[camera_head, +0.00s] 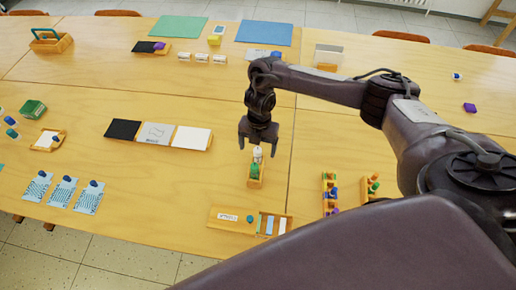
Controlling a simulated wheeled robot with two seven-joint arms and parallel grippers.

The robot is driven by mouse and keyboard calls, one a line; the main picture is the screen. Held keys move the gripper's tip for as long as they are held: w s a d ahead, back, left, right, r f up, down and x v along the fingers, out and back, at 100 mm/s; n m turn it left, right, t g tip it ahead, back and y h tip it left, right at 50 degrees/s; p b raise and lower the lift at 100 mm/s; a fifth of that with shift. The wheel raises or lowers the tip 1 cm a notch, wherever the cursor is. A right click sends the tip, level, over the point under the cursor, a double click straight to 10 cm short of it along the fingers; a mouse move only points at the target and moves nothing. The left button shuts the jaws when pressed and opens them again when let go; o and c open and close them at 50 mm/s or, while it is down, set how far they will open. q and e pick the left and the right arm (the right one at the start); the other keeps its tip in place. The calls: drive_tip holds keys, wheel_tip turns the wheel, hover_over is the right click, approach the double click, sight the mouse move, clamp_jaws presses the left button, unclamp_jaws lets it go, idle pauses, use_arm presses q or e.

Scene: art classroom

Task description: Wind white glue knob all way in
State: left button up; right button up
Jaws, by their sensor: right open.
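A small wooden holder (255,182) stands on the table below my right gripper. In it are a white item (257,154), which looks like the white glue, and a green item (255,171) in front of it. My right gripper (258,147) points down over the holder with its fingers apart, right at the top of the white item. The knob is too small to make out, and I cannot tell whether the fingers touch it. My left gripper is not in view.
A wooden tray (228,220) lies in front of the holder. Racks with coloured pieces (329,195) stand to the right, near my arm. Black, grey and white panels (158,135) lie to the left. The table (210,100) around the holder is mostly clear.

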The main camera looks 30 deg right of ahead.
idle(0.5)
drive_tip(key=shift+r+p, duration=2.6)
drive_tip(key=shift+r, duration=0.45)
